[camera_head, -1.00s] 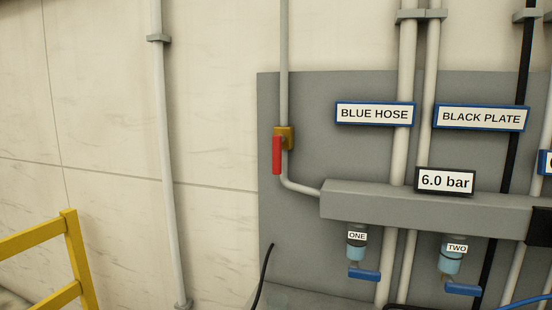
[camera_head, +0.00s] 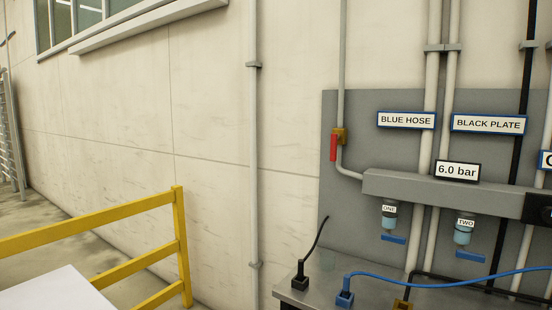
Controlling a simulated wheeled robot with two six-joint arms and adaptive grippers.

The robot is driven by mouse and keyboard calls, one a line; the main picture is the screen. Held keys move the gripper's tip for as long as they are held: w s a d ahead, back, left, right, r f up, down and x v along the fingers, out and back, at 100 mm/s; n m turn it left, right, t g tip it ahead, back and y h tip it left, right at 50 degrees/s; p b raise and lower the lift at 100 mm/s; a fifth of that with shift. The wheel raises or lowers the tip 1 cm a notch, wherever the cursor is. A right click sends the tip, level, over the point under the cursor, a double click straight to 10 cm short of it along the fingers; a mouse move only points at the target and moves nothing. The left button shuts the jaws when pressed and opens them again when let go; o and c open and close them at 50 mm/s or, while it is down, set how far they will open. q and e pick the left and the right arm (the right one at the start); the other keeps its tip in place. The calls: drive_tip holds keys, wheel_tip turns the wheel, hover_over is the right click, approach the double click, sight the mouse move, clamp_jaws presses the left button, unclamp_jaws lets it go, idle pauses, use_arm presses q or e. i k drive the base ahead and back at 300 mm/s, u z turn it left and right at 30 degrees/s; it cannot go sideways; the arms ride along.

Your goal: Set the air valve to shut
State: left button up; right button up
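The air valve is a brass body (camera_head: 341,136) on a thin grey pipe at the left of the grey wall panel (camera_head: 345,220). Its red lever handle (camera_head: 333,148) hangs straight down, in line with the pipe. The pipe bends below the valve and runs into a grey manifold block (camera_head: 440,190). The display (camera_head: 457,171) on the manifold reads 6.0 bar. Neither of my grippers is in view.
Blue-handled taps ONE (camera_head: 393,239) and TWO (camera_head: 470,256) hang under the manifold. A metal bench (camera_head: 325,285) below carries hose and cable ends. A yellow railing (camera_head: 180,245) and a white surface (camera_head: 55,293) stand at lower left.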

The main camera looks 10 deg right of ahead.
sight(335, 137)
drive_tip(key=z, duration=0.85)
drive_tip(key=i, duration=1.1)
drive_tip(key=u, duration=0.15)
